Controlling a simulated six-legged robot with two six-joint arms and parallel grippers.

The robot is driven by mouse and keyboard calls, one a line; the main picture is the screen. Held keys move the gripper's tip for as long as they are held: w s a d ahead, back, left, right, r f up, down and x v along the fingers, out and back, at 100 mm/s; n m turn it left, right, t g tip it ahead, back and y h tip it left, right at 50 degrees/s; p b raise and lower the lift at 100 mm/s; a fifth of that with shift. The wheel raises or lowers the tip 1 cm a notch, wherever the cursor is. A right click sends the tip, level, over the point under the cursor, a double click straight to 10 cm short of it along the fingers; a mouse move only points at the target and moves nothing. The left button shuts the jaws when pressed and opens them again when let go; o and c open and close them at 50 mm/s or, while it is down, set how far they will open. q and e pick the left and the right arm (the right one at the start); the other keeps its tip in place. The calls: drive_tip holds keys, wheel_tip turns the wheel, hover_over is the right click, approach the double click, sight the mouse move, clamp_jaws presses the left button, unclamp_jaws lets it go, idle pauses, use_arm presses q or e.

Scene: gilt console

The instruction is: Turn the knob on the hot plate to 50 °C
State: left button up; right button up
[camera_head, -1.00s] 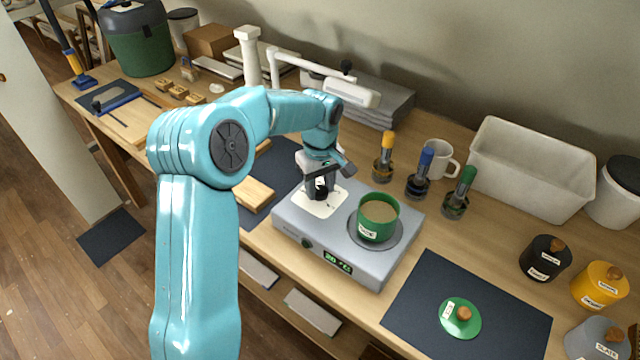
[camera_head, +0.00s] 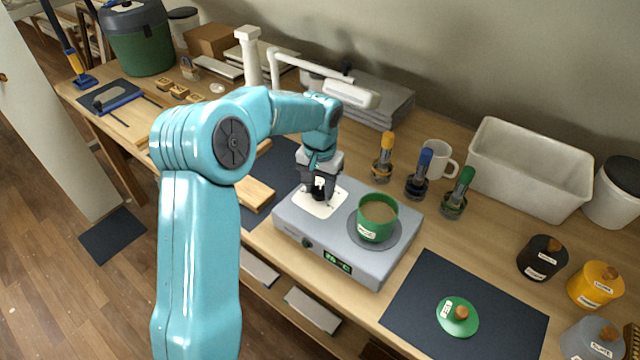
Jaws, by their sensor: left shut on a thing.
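The grey hot plate (camera_head: 372,270) stands on the wooden bench with a green pot (camera_head: 376,222) on its round heating disc. A white dial panel (camera_head: 312,207) lies on the left of its top. My left gripper (camera_head: 319,190) points down over this panel and is shut on the black knob (camera_head: 320,195), which its fingers mostly hide. The display (camera_head: 338,262) on the front is lit green; its figures are too small to read for sure. A small dark round part (camera_head: 307,243) sits on the front face. My right gripper is out of view.
A dark mat (camera_head: 410,308) with a green lid (camera_head: 457,317) lies right of the hot plate. Labelled jars stand at the right. A white lamp-like arm (camera_head: 325,78) is behind my gripper.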

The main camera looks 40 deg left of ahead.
sight(320, 190)
use_arm(q)
drive_tip(key=m+p, duration=0.1)
drive_tip(key=m, duration=0.6)
drive_tip(key=shift+r, duration=0.1)
drive_tip(key=m+p, duration=0.1)
drive_tip(key=m, duration=0.5)
drive_tip(key=shift+m, duration=0.4)
drive_tip(key=m+p, duration=0.1)
drive_tip(key=m, duration=0.5)
drive_tip(key=m+p, duration=0.1)
drive_tip(key=m, duration=0.5)
drive_tip(key=shift+p, duration=0.35)
drive_tip(key=shift+m, duration=0.4)
drive_tip(key=o, duration=1.1)
drive_tip(key=shift+c, duration=0.2)
wheel_tip(320, 190, up, 16)
drive_tip(key=shift+r, duration=0.1)
